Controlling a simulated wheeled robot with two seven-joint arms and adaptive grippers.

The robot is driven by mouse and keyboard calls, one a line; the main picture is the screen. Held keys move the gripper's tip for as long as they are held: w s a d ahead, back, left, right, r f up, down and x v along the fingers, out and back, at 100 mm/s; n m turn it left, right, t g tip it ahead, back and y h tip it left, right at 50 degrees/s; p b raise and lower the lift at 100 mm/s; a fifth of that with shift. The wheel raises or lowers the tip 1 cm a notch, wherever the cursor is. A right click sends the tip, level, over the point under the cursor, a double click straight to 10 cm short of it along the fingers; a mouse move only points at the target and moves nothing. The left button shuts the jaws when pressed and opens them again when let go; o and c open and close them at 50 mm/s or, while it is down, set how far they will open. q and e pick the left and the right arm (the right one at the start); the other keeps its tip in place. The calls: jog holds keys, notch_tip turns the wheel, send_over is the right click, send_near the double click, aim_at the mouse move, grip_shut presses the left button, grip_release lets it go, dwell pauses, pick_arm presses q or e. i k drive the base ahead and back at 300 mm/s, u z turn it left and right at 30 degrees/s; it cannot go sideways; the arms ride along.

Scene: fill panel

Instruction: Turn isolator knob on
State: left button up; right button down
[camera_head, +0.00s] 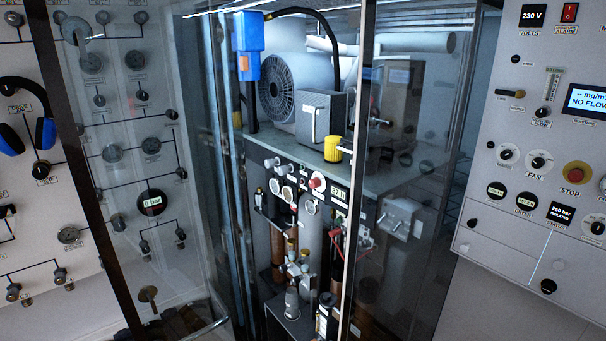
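The right-hand control panel (515,185) is light grey and carries several knobs, gauges and displays. A round black and white knob (597,228) sits at its right edge, partly cut off by the frame. The fan knob (538,162) and a smaller knob (507,154) are to the upper left. I cannot tell from the labels which knob is the isolator, or its setting. Neither of my grippers is in view.
A red stop button (576,174) stands out from the right panel. A glass-fronted cabinet (335,180) with machinery fills the middle. The left panel (120,200) holds several valves and gauges, with blue and black ear defenders (45,135) hanging there.

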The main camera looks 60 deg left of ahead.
aim_at(316, 183)
jog(key=u, duration=0.9)
jog(key=i, duration=1)
jog(key=u, duration=1.1)
